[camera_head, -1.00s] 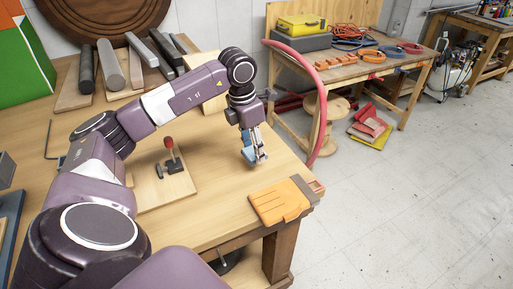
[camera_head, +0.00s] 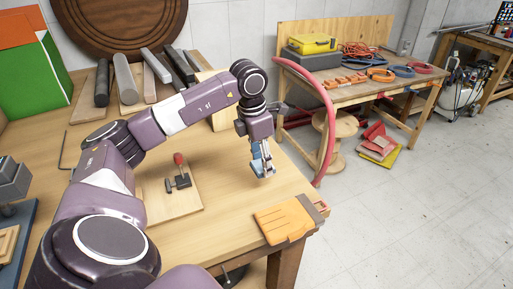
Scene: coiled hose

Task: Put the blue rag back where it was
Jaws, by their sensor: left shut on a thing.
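The blue rag (camera_head: 257,167) is a small light-blue piece between the fingers of my left gripper (camera_head: 263,172). My left gripper points down and is shut on the rag, close over the right part of the wooden workbench (camera_head: 230,205). I cannot tell whether the rag touches the bench top. The gripper partly hides the rag. My right gripper is not in view.
A red-handled clamp (camera_head: 178,174) sits on a board left of the gripper. A red hose (camera_head: 328,115) arches beyond the bench edge. Bare bench top lies around the gripper.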

